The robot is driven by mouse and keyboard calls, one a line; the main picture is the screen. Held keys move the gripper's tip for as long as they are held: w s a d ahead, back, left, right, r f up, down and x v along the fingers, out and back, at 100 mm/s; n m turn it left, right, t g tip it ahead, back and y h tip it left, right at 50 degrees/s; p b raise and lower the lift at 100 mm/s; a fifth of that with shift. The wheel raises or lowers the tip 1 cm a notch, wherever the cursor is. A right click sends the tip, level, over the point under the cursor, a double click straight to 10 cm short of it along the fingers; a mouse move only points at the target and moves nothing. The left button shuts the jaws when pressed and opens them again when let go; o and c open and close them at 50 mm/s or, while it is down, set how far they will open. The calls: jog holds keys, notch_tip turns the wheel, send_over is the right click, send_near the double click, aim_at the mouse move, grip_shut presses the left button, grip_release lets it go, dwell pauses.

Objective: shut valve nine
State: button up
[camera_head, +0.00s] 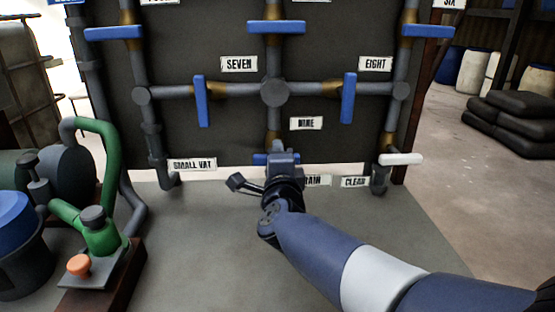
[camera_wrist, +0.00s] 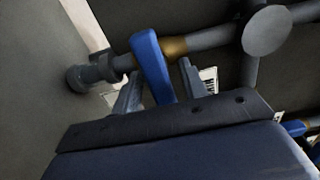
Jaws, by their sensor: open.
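The label NINE (camera_head: 306,123) is on the dark panel, right of the vertical pipe below the round central junction. Under it, valve nine's blue handle (camera_head: 260,158) shows only its left end; my gripper (camera_head: 283,160) covers the rest. In the wrist view the handle (camera_wrist: 150,60) lies crosswise to its pipe, beside a brass-coloured body (camera_wrist: 174,47). My gripper (camera_wrist: 160,72) is open there, with one finger on each side of the handle. I cannot tell whether either finger touches it.
Valve seven's handle (camera_head: 201,101) and valve eight's handle (camera_head: 348,98) stand upright across the horizontal pipe above. A white handle (camera_head: 400,159) is at the lower right. A green pump (camera_head: 101,235) stands at the left. The grey surface before the panel is mostly clear.

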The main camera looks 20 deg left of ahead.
jog(key=p+v, duration=0.2)
jog(key=v, duration=0.8)
jog(key=shift+s+d, duration=0.15)
jog(key=shift+s, duration=0.25)
jog(key=b+x, duration=0.2)
jog(key=x, duration=0.9)
jog(key=shift+s+d, duration=0.1)
jog(key=shift+s, duration=0.05)
